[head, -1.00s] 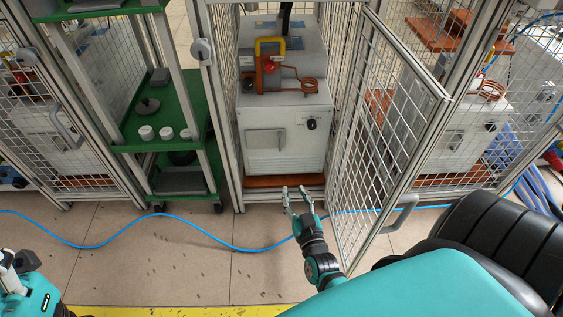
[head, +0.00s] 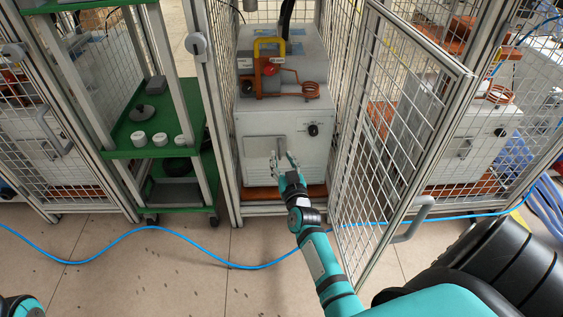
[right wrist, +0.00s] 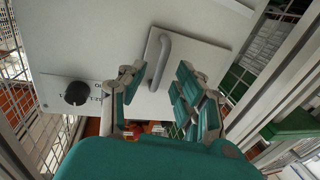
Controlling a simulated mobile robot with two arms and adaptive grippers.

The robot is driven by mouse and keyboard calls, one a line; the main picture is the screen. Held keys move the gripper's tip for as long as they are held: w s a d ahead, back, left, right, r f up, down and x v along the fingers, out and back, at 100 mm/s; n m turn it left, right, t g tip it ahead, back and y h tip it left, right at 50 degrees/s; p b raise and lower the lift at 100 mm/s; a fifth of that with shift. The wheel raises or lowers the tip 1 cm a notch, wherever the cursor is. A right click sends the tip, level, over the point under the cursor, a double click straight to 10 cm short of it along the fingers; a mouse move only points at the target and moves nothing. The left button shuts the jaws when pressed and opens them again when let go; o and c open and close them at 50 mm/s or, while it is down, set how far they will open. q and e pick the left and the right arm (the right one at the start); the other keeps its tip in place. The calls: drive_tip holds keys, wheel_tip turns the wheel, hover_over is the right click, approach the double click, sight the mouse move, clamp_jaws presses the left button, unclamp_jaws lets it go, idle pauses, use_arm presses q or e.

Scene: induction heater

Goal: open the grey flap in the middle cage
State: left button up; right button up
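The grey flap (head: 259,148) is on the front of the pale machine box (head: 300,150) in the middle cage. It looks shut, lying flat against the box front. It also shows in the right wrist view (right wrist: 205,58), with a bent grey handle (right wrist: 162,62) on it. My right gripper (head: 283,159) is in front of the flap and hides part of it. In the right wrist view its fingers (right wrist: 158,95) are apart and empty. The handle lies ahead, between the finger directions; contact is not visible. Only a teal piece of my left arm shows at the bottom left.
The cage's mesh door (head: 400,130) stands open to the right of my right arm. A black knob (head: 313,130) is beside the flap. A green shelf cart (head: 150,145) stands left of the cage. A blue hose (head: 150,230) crosses the floor.

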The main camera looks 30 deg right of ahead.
drive_tip(key=shift+w+d, duration=0.25)
drive_tip(key=shift+w, duration=0.45)
clamp_jaws()
